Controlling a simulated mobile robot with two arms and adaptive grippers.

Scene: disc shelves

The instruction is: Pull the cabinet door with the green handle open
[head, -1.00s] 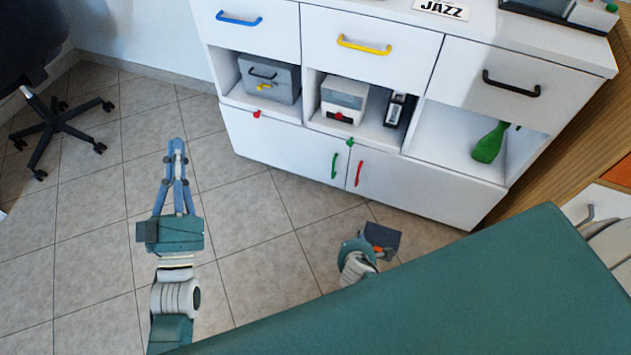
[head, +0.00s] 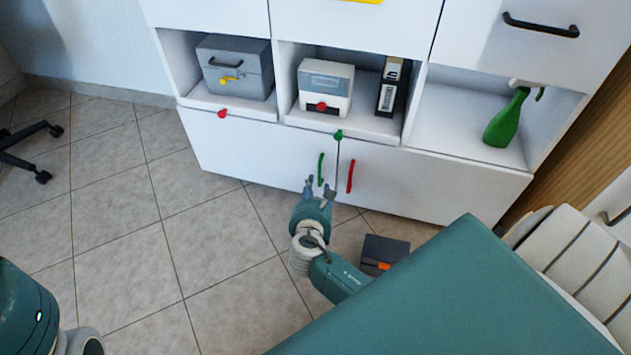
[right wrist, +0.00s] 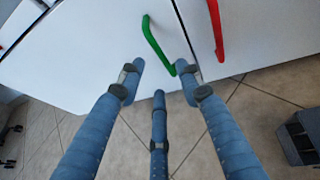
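The green handle (head: 320,169) is a thin upright bar near the right edge of the left lower cabinet door (head: 250,152). The door is shut, flush with its neighbour. My right gripper (head: 318,188) is just below the handle in the head view. In the right wrist view the gripper (right wrist: 160,76) has its fingers spread and empty. The green handle (right wrist: 153,42) shows ahead between the fingertips, its lower end close to the right fingertip; I cannot tell if they touch. My left gripper is out of view; only part of that arm shows at the lower left.
A red handle (head: 351,177) is on the right lower door, close beside the green one. A green knob (head: 338,135) and a red knob (head: 222,114) sit above the doors. A dark grey box (head: 384,253) is on the floor to the right.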

